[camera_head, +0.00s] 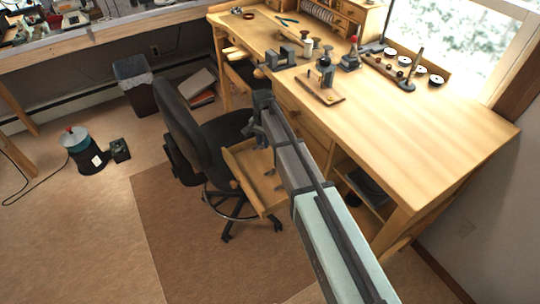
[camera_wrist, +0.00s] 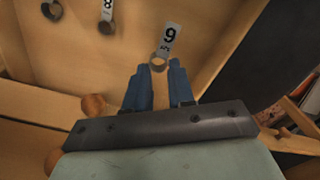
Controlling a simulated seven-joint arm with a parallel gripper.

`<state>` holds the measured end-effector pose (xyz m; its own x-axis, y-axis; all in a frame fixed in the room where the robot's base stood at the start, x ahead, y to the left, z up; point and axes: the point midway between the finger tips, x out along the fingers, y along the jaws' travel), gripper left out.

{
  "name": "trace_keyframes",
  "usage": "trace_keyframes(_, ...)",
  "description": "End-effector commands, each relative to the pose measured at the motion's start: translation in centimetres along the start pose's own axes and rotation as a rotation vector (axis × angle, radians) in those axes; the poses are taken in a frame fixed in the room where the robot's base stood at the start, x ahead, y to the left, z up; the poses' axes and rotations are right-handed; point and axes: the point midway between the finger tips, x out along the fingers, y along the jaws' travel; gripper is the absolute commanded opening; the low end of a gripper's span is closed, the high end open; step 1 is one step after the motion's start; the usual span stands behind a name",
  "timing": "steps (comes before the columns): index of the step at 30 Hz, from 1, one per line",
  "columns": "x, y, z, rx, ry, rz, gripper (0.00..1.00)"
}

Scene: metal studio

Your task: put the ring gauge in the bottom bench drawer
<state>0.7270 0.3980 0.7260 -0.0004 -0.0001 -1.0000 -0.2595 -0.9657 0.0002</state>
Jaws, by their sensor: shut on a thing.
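My gripper (camera_wrist: 160,72) is shut on a ring gauge (camera_wrist: 158,64), a small grey ring with a white tag marked 9, seen between the fingertips in the wrist view. It is over the open bench drawer (camera_wrist: 205,28); I cannot tell whether the ring touches the drawer floor. Two more tagged rings lie in the drawer, one (camera_wrist: 105,27) with a tag marked 8 and one (camera_wrist: 51,10) at the top left edge. In the head view the pulled-out drawer (camera_head: 241,161) shows beside the chair, partly behind my arm.
The wooden bench (camera_head: 440,125) carries a vise (camera_head: 282,57), bottles, stands and several discs at its back. A black swivel chair (camera_head: 190,120) stands close left of the drawer. A shelf (camera_head: 366,183) opens below the bench top on the right.

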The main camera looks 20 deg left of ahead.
Motion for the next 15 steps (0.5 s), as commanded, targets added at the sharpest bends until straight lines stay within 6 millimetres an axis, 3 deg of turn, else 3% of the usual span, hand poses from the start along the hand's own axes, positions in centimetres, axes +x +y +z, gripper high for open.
trace_keyframes(3, 2.2, 0.0, 0.0, -0.001, -0.002, 0.001, 0.0)
trace_keyframes(15, 6.0, 0.0, 0.0, -0.001, -0.001, 0.0, 0.0)
